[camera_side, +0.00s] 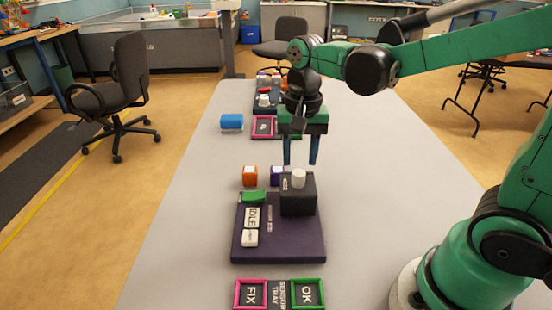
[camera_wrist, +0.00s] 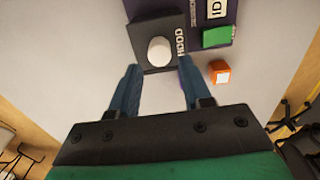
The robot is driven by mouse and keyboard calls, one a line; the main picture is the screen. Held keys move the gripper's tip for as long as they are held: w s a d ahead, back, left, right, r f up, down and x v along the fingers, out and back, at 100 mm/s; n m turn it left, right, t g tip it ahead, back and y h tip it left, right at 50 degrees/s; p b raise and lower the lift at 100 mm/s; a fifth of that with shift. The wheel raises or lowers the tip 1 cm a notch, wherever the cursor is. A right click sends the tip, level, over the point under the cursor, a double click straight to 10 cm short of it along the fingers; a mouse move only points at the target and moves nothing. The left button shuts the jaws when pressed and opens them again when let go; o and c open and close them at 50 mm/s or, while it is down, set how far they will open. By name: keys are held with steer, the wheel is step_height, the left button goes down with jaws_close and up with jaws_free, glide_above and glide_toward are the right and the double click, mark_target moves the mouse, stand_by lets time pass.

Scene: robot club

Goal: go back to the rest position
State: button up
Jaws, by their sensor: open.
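My gripper (camera_side: 301,152) hangs over the grey table, pointing down, just behind the black block with the white knob (camera_side: 298,178). Its two blue fingers are apart, with nothing seen between them. In the wrist view my gripper (camera_wrist: 160,82) shows both fingers spread, with the black block (camera_wrist: 147,28) and its white knob (camera_wrist: 160,51) just beyond the tips. In the side view the block stands on a dark purple board (camera_side: 275,245). I cannot tell the exact height of the fingertips above the table.
The board also carries a green piece (camera_side: 254,196) and a white IDLE label (camera_side: 252,217). An orange cube (camera_side: 250,179) and a purple cube (camera_side: 276,176) stand behind it. A blue block (camera_side: 232,122) lies farther back. A sensor tray (camera_side: 280,294) is at the front. The table's right side is clear.

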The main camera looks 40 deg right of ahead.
steer(key=shift+r, duration=0.9)
steer(key=shift+s, duration=0.1)
steer(key=shift+s+a+r+n+t, duration=0.15)
steer(key=shift+s+n+t, duration=0.3)
steer(key=shift+n+t, duration=0.45)
steer(key=n+t, duration=0.1)
steer(key=s+n+t, duration=0.1)
steer(key=n, duration=0.1)
steer(key=n+t, duration=0.2)
steer(key=s+n+t, duration=0.1)
steer(key=n, duration=0.1)
steer(key=shift+a+f, duration=0.2)
steer(key=shift+f, duration=0.05)
